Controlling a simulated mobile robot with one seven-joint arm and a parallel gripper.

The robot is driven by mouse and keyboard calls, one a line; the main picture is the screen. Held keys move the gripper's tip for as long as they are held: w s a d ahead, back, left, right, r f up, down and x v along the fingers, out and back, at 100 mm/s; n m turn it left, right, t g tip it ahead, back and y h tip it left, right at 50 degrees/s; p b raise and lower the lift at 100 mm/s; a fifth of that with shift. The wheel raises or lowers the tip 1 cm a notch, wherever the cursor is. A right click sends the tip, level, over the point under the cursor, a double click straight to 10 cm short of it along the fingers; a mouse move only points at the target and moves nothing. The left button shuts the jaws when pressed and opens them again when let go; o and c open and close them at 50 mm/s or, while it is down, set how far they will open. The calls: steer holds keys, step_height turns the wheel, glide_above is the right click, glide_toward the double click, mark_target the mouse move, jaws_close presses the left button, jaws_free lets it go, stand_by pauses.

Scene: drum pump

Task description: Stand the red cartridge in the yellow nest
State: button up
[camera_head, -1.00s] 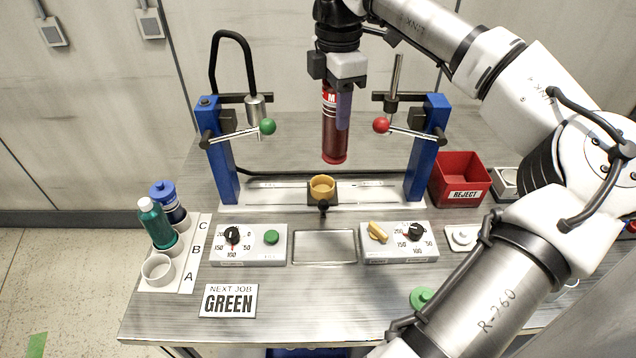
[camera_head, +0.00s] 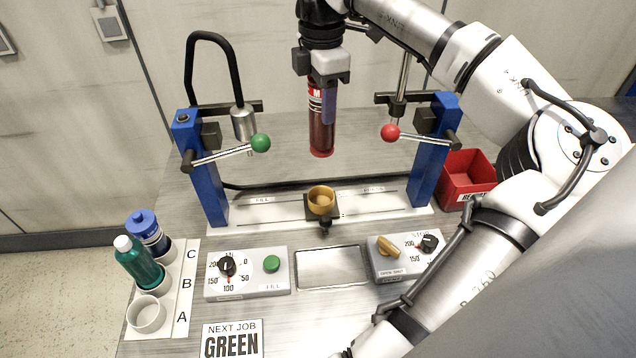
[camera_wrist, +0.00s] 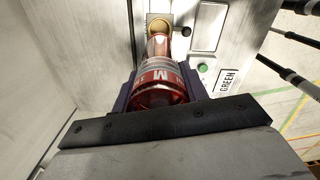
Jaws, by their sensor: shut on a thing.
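The red cartridge (camera_head: 321,135) hangs upright in my gripper (camera_head: 322,98), which is shut on its upper part. Its lower end is in the air, apart from the bench and above and behind the nest in the head view. The yellow nest (camera_head: 321,200) is a small open cup on a dark block on the rail between two blue posts; it looks empty. In the wrist view the cartridge (camera_wrist: 160,85) lies between the jaws, and the nest (camera_wrist: 159,26) shows beyond its far end, partly covered by it.
Blue posts (camera_head: 207,180) and (camera_head: 429,160) with ball-ended levers flank the nest. A red reject bin (camera_head: 466,178) stands at the right. A green bottle (camera_head: 140,262) and a blue-capped bottle (camera_head: 148,232) stand in a holder at the left. Control boxes (camera_head: 247,273) sit in front.

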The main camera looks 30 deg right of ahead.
step_height(320, 180, down, 17)
steer(key=b, duration=0.7)
steer(key=shift+r+b, duration=0.2)
steer(key=shift+b, duration=0.15)
steer(key=shift+f, duration=0.25)
steer(key=o, duration=1.4)
steer(key=shift+r, duration=0.1)
step_height(320, 180, up, 12)
steer(key=shift+r+b, duration=0.15)
steer(key=shift+b, duration=0.65)
